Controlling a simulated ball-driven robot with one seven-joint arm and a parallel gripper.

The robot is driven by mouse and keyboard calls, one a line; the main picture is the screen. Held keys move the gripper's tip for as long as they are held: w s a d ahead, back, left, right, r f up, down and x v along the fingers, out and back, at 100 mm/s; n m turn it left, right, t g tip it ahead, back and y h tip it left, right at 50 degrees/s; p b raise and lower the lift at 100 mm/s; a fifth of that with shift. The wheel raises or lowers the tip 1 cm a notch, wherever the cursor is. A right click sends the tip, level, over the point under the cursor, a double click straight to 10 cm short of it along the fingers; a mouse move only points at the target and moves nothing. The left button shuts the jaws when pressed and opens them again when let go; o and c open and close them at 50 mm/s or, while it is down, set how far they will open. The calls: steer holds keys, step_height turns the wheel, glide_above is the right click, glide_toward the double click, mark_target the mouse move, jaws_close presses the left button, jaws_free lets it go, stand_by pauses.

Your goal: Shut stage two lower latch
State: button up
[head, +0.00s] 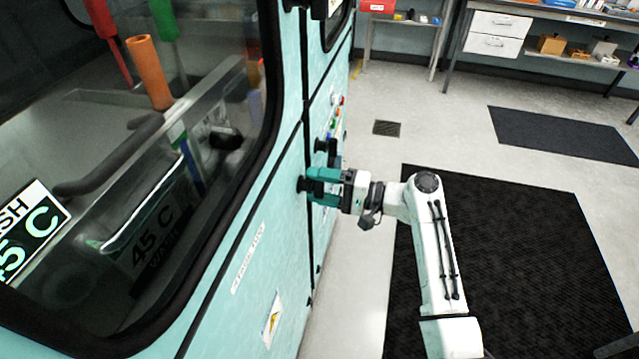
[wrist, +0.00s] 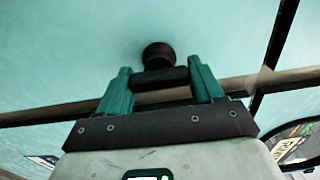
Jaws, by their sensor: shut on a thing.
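A black latch (head: 301,184) stands out from the teal panel of the machine, beside a dark vertical seam. In the wrist view the latch shows as a round black knob (wrist: 157,54) with a dark crossbar (wrist: 160,78). My gripper (head: 313,186) is at this latch, with its teal fingers on either side of the crossbar. It is shut on the crossbar, and the fingers (wrist: 161,84) also show in the wrist view. The fingers partly hide the latch in the head view.
A second black latch (head: 321,145) sits just beyond on the panel, near coloured buttons (head: 333,118). A large window (head: 130,60) fills the left. Black mats (head: 520,260) cover open floor at the right. A workbench (head: 560,15) stands at the back.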

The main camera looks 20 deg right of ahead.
steer(key=shift+d, duration=0.1)
steer(key=o, duration=1)
steer(key=shift+c, duration=0.2)
steer(key=b+v, duration=0.1)
steer(key=v, duration=0.9)
steer(key=shift+s+d, duration=0.2)
steer(key=shift+d, duration=0.1)
steer(key=shift+f, duration=0.15)
